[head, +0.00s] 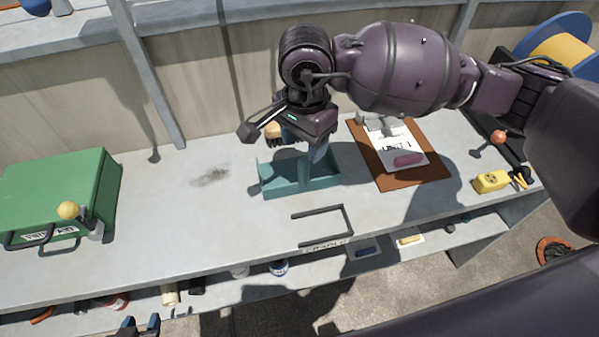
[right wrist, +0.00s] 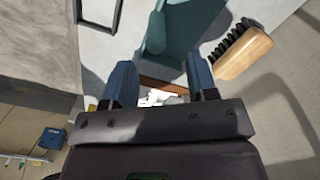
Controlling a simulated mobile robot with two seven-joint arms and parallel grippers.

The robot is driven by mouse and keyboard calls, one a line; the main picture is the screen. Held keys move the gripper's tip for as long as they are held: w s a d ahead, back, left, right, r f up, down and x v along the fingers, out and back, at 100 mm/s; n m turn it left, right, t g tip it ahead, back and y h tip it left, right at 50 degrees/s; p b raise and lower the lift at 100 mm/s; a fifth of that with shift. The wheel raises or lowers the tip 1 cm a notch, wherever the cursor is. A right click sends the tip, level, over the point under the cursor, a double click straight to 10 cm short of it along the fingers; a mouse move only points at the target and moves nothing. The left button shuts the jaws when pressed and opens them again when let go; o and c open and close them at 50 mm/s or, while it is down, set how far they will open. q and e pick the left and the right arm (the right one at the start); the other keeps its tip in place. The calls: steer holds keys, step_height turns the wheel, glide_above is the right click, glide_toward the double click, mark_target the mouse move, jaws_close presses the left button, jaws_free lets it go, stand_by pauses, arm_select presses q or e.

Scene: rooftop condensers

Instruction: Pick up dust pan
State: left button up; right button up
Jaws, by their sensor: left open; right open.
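The teal dust pan (head: 302,184) lies on the grey bench in the middle of the head view. It also shows beyond my fingertips in the right wrist view (right wrist: 190,22). My right gripper (head: 318,152) is open and above the pan's back part, its fingers pointing down; in the right wrist view its two blue fingers (right wrist: 160,72) are apart with nothing clamped between them. Whether they touch the pan I cannot tell. My arm hides part of the pan. My left gripper (head: 140,325) is open and empty at the bottom edge, in front of the bench.
A wooden brush with black bristles (right wrist: 243,55) is close beside the right gripper. A green case (head: 55,195) stands at left, a brown clipboard (head: 420,178) and yellow meter (head: 490,181) at right. A dark outline frame (head: 322,210) lies in front. A lower shelf holds several small items.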

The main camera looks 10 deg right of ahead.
mark_target(304, 167)
steer(key=shift+s+a+f, duration=0.1)
steer(key=shift+s+f, duration=0.05)
steer(key=shift+f, duration=1.5)
steer(key=shift+s+f, duration=0.1)
steer(key=shift+f, duration=1.55)
jaws_close()
